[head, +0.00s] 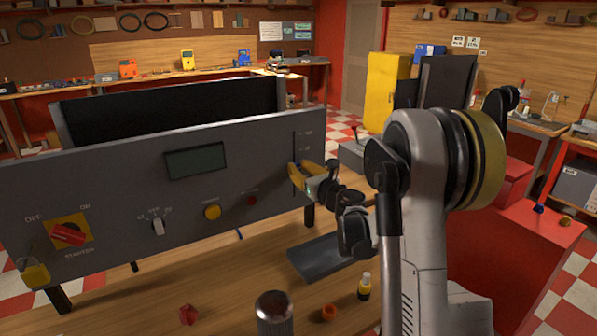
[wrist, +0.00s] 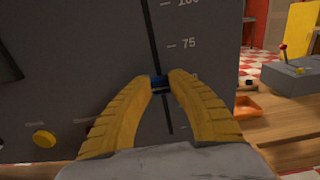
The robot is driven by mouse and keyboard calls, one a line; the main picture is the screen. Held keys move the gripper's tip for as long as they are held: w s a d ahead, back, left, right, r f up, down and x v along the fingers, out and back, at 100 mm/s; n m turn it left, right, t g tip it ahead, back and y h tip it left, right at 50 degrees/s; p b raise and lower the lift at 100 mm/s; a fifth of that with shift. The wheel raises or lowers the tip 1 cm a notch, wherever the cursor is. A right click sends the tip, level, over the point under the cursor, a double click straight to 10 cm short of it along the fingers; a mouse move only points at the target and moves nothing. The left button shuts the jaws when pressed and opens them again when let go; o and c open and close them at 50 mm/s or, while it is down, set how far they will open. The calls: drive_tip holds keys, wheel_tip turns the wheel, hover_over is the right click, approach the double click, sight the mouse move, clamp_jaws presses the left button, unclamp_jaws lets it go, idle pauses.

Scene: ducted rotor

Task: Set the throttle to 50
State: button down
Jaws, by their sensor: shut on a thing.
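The grey control panel (head: 120,180) has a vertical throttle slot (head: 296,145) at its right end. In the wrist view the throttle slot (wrist: 152,35) has marks for 100 and 75 on its right. A lower mark is mostly covered by my right finger. My gripper (head: 297,178) is at the slot, and its yellow fingers show in the wrist view (wrist: 160,80). The exact reading is hidden.
The panel also carries a display (head: 195,161), a red rotary switch (head: 68,234), a yellow button (head: 212,212) and a small red button (head: 252,199). On the wooden table stand a dark cylinder (head: 274,312), a grey tray (head: 325,258) and a small yellow bottle (head: 364,287).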

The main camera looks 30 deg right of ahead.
drive_tip(key=shift+f, duration=0.1)
drive_tip(key=c, duration=1.2)
unclamp_jaws()
drive_tip(key=shift+w, duration=0.1)
drive_tip(key=s, duration=1.2)
drive_tip(key=shift+s+d, duration=0.1)
drive_tip(key=shift+d, duration=0.05)
